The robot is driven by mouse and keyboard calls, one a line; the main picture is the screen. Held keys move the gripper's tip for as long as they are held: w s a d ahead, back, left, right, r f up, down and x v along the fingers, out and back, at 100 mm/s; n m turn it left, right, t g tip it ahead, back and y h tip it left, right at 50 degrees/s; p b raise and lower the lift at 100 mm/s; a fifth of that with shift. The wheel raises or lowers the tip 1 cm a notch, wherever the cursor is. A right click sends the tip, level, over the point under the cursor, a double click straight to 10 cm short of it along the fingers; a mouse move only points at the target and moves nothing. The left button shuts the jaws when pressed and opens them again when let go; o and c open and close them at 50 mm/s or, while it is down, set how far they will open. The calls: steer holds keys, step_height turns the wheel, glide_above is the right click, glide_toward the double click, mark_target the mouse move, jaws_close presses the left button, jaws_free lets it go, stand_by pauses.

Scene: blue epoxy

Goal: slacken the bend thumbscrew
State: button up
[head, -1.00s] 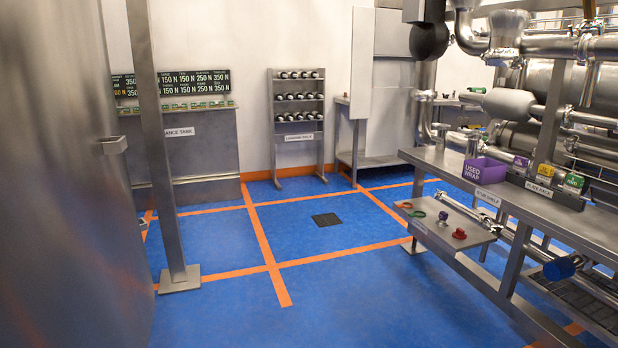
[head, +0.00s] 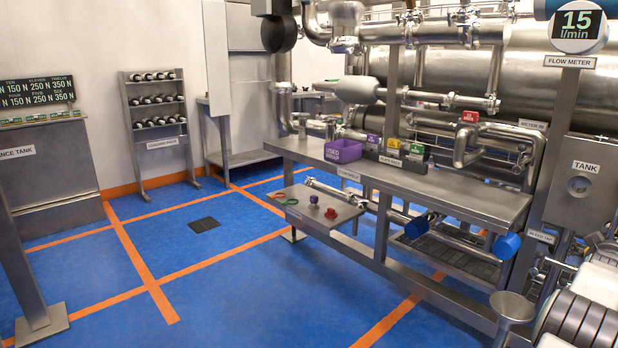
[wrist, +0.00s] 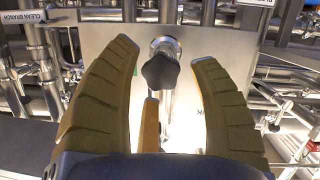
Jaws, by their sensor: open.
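In the wrist view a dark, star-shaped knob (wrist: 161,70) sits on the end of a short metal pipe, in front of a pale metal plate (wrist: 100,35). It looks like a thumbscrew, but no label for the bend is readable on it. My gripper (wrist: 163,52) is open, with one tan ribbed finger on each side of the knob. Clear gaps show between the knob and both fingers, and nothing is held. In the head view I cannot pick out this knob or my gripper's fingers.
A steel bench (head: 450,198) carries a purple used wrap bin (head: 343,151). A tank panel (head: 586,185) and flow meter (head: 577,25) stand at right. Blue floor (head: 250,290) is open at left. Pipes crowd the wrist view.

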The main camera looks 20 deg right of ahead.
steer(key=shift+s+a+b, duration=0.25)
steer(key=shift+a+b, duration=0.45)
steer(key=shift+b, duration=0.2)
steer(key=shift+s+a+b, duration=0.2)
steer(key=shift+a+b, duration=0.55)
steer(key=shift+b, duration=0.1)
steer(key=shift+s+a+b, duration=0.25)
steer(key=shift+a+b, duration=0.45)
steer(key=shift+b, duration=0.2)
steer(key=shift+a, duration=0.1)
